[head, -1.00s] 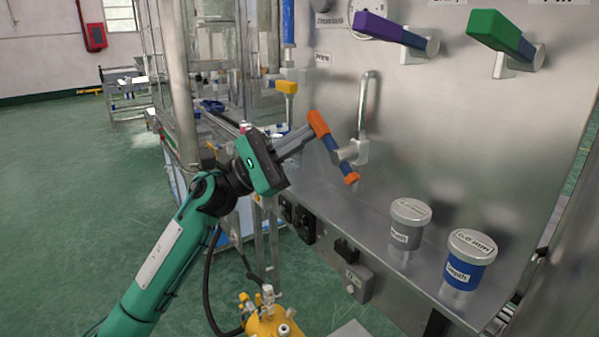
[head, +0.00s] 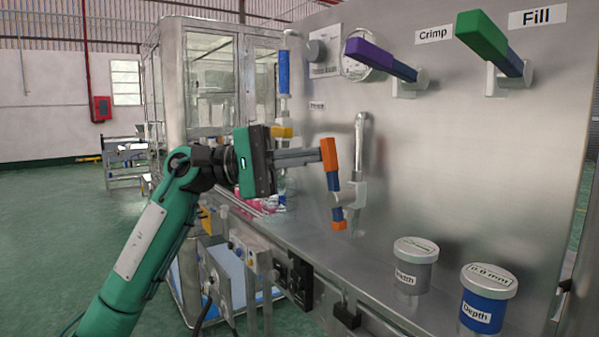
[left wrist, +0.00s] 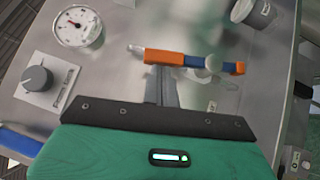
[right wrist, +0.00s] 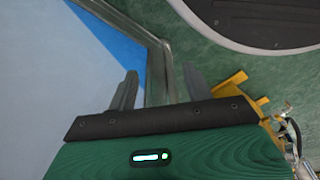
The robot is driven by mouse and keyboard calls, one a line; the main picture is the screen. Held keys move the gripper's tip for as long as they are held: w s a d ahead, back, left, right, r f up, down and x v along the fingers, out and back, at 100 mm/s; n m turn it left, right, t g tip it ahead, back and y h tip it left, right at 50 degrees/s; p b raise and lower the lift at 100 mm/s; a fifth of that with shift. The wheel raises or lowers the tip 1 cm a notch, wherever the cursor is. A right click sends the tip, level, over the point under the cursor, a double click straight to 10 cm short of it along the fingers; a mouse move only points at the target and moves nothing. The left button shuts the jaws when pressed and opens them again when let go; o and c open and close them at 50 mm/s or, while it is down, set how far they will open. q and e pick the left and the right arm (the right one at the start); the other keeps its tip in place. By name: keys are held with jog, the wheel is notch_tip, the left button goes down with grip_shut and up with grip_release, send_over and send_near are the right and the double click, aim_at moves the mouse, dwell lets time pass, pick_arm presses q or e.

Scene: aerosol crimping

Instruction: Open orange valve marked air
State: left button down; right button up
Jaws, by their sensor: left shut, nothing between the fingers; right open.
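The valve handle (head: 332,180), orange at both ends with blue between, stands nearly upright on the steel panel beside a bent metal pipe. It also shows in the left wrist view (left wrist: 166,57), lying roughly crosswise. I cannot read an air mark on it. My left gripper (head: 318,156) is shut and empty, its fingertips at the upper orange end from the left. They look to be touching or very close. My right gripper (right wrist: 160,80) is open and empty, outside the head view.
A purple-blue lever (head: 382,60) and a green-blue lever (head: 495,45) stick out above. Two lidded knobs, one grey (head: 412,270) and one blue (head: 486,305), stand on the ledge. A yellow-and-blue valve (head: 282,132) is behind my left gripper. A gauge (left wrist: 78,27) is nearby.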

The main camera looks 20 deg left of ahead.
pick_arm(q)
jog(key=shift+s+d+r+m+g+y, duration=0.3)
jog(key=shift+s+d+r+m+y, duration=0.25)
jog(key=shift+m+y, duration=0.4)
pick_arm(e)
jog(key=shift+w+a+r, duration=0.1)
jog(key=shift+w+r, duration=0.2)
jog(key=shift+r, duration=0.3)
pick_arm(q)
jog(key=shift+d, duration=0.1)
